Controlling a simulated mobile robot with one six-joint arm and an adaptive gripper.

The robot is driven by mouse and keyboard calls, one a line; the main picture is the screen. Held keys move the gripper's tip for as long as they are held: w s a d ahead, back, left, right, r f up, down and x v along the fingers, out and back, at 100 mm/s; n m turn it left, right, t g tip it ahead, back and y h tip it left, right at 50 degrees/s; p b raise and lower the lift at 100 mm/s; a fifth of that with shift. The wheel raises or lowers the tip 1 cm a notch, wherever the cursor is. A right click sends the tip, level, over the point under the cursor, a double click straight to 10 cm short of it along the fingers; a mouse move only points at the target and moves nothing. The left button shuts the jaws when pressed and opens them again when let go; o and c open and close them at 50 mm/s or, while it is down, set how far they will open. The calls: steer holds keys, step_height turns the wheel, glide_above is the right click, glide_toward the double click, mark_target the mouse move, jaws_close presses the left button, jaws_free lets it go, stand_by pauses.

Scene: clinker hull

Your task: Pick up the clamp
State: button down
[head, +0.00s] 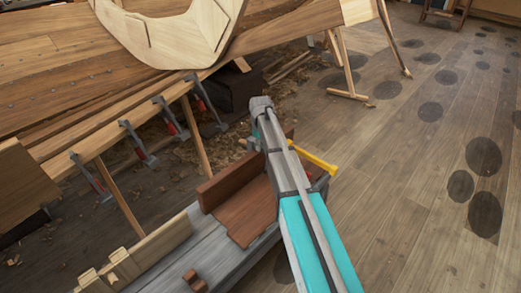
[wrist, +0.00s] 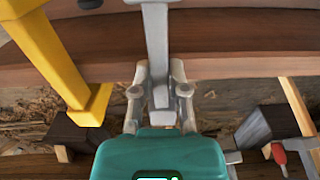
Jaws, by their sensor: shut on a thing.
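In the wrist view, my gripper (wrist: 159,82) has its two pale fingers closed on either side of a grey metal bar. This bar seems to be part of the clamp (wrist: 156,35), which has a crosspiece at the top edge of the view. The clamp's far end is cut off.
A yellow bar (wrist: 52,55) stands left of the fingers, and shows beside my arm (head: 313,159); whether it joins the clamp is unclear. Red-handled clamps (head: 137,143) line the hull plank. A brown board (head: 243,207) lies on the grey bench (head: 196,243). Floor at right is open.

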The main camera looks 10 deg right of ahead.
steer(key=shift+r, duration=0.1)
step_height(320, 180, up, 18)
steer(key=p, duration=1.8)
stand_by(0.6)
step_height(320, 180, up, 9)
steer(key=p, duration=0.9)
steer(key=shift+r+p, duration=0.15)
steer(key=shift+p, duration=0.15)
